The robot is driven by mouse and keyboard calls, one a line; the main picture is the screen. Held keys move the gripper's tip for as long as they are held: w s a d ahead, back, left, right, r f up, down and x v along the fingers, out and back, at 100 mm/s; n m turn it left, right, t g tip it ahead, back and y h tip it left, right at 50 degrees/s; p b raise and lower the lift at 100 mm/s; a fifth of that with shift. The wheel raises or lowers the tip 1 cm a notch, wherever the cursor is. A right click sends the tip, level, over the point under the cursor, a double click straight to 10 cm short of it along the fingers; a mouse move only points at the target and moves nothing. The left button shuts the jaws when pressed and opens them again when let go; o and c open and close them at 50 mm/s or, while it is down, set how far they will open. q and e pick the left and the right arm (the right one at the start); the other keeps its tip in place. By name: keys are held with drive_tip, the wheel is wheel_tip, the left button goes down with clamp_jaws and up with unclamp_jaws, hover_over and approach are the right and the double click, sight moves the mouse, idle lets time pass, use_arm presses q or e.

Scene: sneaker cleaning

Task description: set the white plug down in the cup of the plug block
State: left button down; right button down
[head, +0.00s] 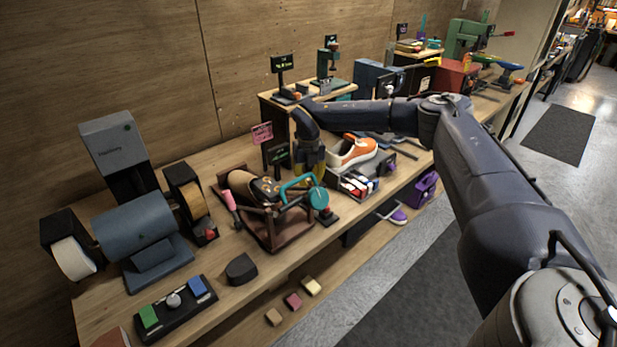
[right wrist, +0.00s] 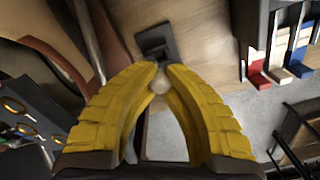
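My right gripper (head: 311,172) points down over the bench between the wooden rack and the grey tray. In the right wrist view its yellow fingers (right wrist: 160,68) are nearly closed, with a small pale thing between them that looks like the white plug (right wrist: 158,87). A small black block with a raised part, apparently the plug block (right wrist: 158,41), lies on the bench just beyond the fingertips. The plug looks apart from it. My left gripper is out of view.
The wooden rack (head: 272,232) with a shoe and teal-handled tool stands left of the gripper. The grey tray (head: 345,190) with red, white and blue items and an orange sneaker (head: 352,150) are to the right. The bench's front edge is close.

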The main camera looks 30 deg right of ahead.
sight(308, 179)
drive_tip(key=shift+f, duration=1.45)
drive_tip(key=shift+f, duration=1.35)
idle(0.9)
drive_tip(key=c, duration=1.5)
unclamp_jaws()
wheel_tip(308, 179, up, 12)
drive_tip(key=shift+s, duration=0.1)
